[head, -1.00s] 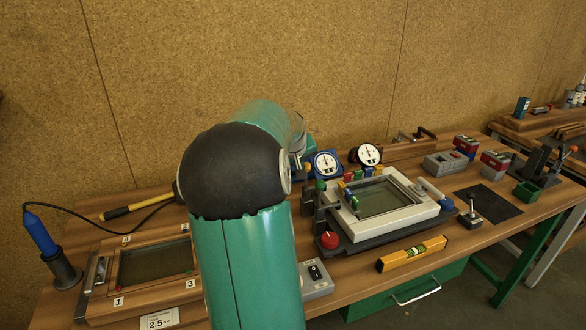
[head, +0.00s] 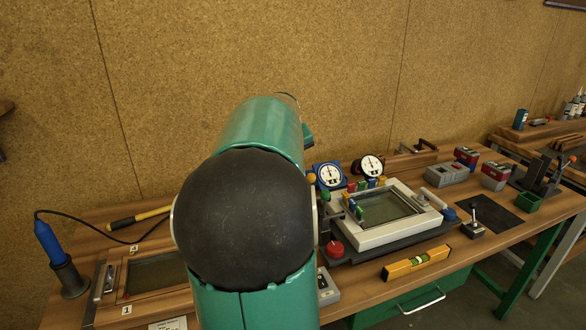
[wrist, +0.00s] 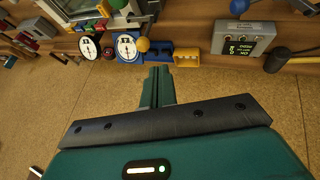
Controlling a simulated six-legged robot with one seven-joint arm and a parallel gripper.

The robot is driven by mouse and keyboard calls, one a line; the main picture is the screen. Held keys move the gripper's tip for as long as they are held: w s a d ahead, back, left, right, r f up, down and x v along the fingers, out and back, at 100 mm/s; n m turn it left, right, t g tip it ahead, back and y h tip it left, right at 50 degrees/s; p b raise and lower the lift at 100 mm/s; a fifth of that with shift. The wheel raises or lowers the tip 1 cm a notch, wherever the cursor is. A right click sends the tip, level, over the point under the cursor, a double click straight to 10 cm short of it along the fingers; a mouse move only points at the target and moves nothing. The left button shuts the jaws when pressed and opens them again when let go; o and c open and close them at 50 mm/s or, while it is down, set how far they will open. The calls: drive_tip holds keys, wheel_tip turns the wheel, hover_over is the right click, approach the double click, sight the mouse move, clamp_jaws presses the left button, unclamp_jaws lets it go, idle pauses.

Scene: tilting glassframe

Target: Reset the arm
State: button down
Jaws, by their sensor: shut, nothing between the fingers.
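My green arm with its black rounded joint fills the middle of the head view, and the forearm points away toward the cork wall. My gripper is hidden behind it there. In the wrist view my gripper (wrist: 157,88) shows with its fingers together and nothing between them. It is clear of the bench items, which appear upside down along the top of that view. The glass frame (head: 410,231), pale with a dark pane, sits on its dark fixture on the bench, right of my arm.
On the wooden bench, two dial gauges (head: 328,175) stand behind the frame and a yellow level (head: 415,262) lies in front. A wooden frame (head: 108,300) and a blue-handled tool in a holder (head: 46,240) are at left. The cork wall (head: 250,50) rises behind.

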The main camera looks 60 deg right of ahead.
drive_tip(key=shift+a+r, duration=0.2)
drive_tip(key=shift+r, duration=0.05)
drive_tip(key=w+a+n+t+y, duration=0.1)
drive_tip(key=w+a, duration=0.3)
drive_tip(key=a, duration=0.5)
drive_tip(key=w+a+n+t+y, duration=0.1)
drive_tip(key=w+a+t, duration=0.15)
drive_tip(key=a, duration=0.65)
drive_tip(key=w+a+n+y, duration=0.15)
drive_tip(key=w+a, duration=0.25)
drive_tip(key=a, duration=0.4)
drive_tip(key=s+a+f+n+y, duration=0.1)
drive_tip(key=s+a+f, duration=0.1)
drive_tip(key=a, duration=0.7)
drive_tip(key=s+a+f+n+y, duration=0.1)
drive_tip(key=s+a+f+n, duration=0.1)
drive_tip(key=a, duration=0.7)
drive_tip(key=s+a+f+n+y, duration=0.1)
drive_tip(key=s+a+f+n, duration=0.1)
drive_tip(key=a, duration=0.7)
drive_tip(key=shift+s+a+f+t, duration=0.2)
drive_tip(key=shift+s+a+t, duration=0.25)
drive_tip(key=shift+s, duration=0.3)
drive_tip(key=shift+d, duration=0.2)
